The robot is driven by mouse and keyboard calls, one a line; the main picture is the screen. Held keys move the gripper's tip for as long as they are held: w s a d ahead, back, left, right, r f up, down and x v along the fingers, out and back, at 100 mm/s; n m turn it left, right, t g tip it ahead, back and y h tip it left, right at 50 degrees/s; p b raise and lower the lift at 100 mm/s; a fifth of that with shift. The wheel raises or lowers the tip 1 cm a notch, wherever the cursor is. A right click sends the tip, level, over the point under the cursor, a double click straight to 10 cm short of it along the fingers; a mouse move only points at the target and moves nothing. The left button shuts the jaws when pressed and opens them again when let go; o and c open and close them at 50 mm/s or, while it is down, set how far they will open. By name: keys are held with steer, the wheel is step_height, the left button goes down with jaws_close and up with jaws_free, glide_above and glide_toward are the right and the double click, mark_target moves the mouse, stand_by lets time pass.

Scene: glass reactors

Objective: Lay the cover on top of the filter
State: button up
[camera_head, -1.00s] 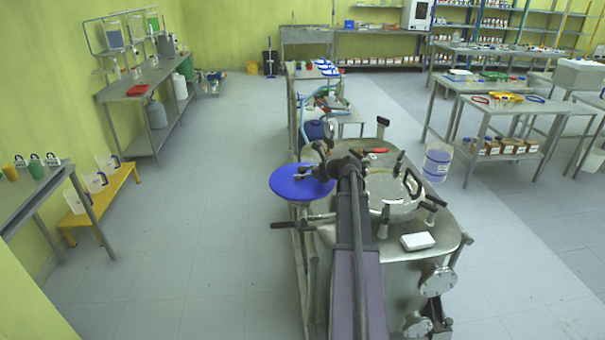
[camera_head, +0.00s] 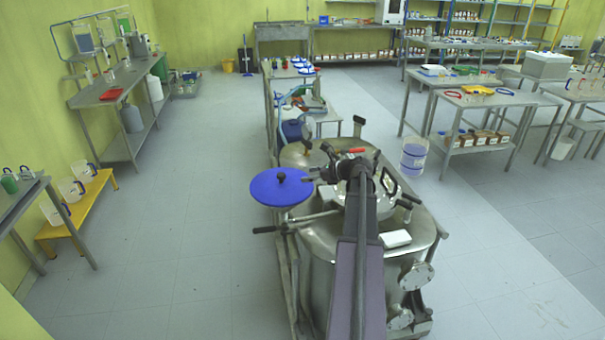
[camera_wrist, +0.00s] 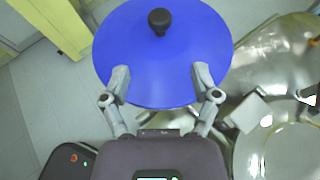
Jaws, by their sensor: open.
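The cover is a round blue disc (camera_head: 270,190) with a black knob on top. It lies about level at the left side of the steel vessel, and fills the upper middle of the wrist view (camera_wrist: 160,60). The filter is not clearly visible; the cover hides what is directly beneath it. My gripper (camera_head: 312,174) is at the right edge of the cover. In the wrist view my gripper (camera_wrist: 160,77) has its two fingers wide apart over the near part of the disc, with the knob beyond the fingertips and nothing held between them.
A large steel vessel (camera_head: 310,240) with handles and a glass window stands under my arm. A white box (camera_head: 396,238) lies on its top. A long bar (camera_head: 285,225) sticks out below the cover. A white-blue bucket (camera_head: 413,158) stands to the right. The floor at left is open.

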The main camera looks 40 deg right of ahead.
mark_target(269, 199)
steer(key=shift+s, duration=0.1)
stand_by(0.8)
steer(key=w+a+f+n+g, duration=0.1)
steer(key=a+n, duration=0.1)
steer(key=a, duration=0.3)
steer(key=w+a+f+n+g, duration=0.1)
steer(key=a+n, duration=0.2)
steer(key=a, duration=0.2)
steer(key=w+a+f+n+g+y, duration=0.1)
steer(key=a+f+n+g, duration=0.1)
steer(key=a, duration=0.3)
steer(key=shift+f+n, duration=0.1)
steer(key=shift+n, duration=0.2)
steer(key=s+a+f+n+g+h, duration=0.2)
steer(key=s+a+n+g, duration=0.1)
steer(key=a+n, duration=0.5)
steer(key=s+a+f+n+g+h, duration=0.2)
steer(key=s+a+n, duration=0.2)
steer(key=a+n, duration=0.4)
steer(key=s+a+f+n+g+h, duration=0.2)
steer(key=a+n, duration=0.6)
steer(key=a, duration=0.8)
steer(key=shift+s+a+f+g, duration=0.25)
steer(key=shift+s+f+g, duration=0.35)
steer(key=shift+s+g, duration=0.3)
